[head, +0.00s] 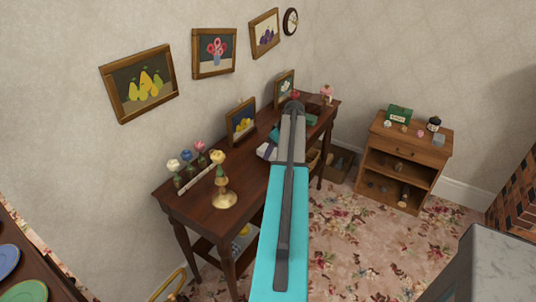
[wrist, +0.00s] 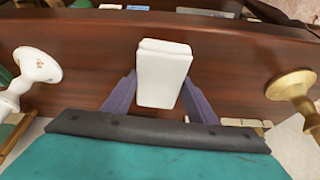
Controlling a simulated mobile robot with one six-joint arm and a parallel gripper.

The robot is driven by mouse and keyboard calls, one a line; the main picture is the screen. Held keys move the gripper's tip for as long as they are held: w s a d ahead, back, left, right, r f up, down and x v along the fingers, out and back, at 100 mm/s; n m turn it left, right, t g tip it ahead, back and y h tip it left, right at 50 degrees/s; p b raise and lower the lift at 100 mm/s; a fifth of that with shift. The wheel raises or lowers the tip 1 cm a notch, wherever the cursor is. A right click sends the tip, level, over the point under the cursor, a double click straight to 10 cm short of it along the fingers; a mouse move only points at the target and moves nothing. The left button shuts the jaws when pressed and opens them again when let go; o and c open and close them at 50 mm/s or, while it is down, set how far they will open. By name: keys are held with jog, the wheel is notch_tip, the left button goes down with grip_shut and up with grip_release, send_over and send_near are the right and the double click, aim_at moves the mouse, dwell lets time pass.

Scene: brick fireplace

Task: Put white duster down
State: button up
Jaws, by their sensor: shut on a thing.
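The white duster (wrist: 163,75) shows in the wrist view as a pale, upright block with rounded edges. My gripper (wrist: 161,98) has its two purple-grey fingers on either side of it and is shut on it. Behind it is the dark wooden table (wrist: 235,62). I cannot tell whether the duster touches the tabletop. In the head view my arm reaches over the same table (head: 245,176) and hides much of its right part. A small pale shape beside the arm there is too small to make out.
In the wrist view a white candlestick (wrist: 35,66) stands left and a brass one (wrist: 292,85) right. In the head view, flowers (head: 187,172) and picture frames (head: 241,122) stand on the table. A low wooden cabinet (head: 411,150) stands right. Clear tabletop shows near the brass candlestick.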

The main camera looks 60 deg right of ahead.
jog(key=shift+w, duration=0.5)
jog(key=shift+w+f+p, duration=0.65)
jog(key=shift+w+p, duration=0.15)
jog(key=shift+p, duration=0.1)
jog(key=shift+f+p, duration=0.3)
jog(key=shift+f, duration=0.75)
jog(key=shift+f, duration=0.1)
jog(key=o, duration=0.9)
jog(key=shift+b+v, duration=2.15)
jog(key=shift+v, duration=4.75)
jog(key=shift+f, duration=0.1)
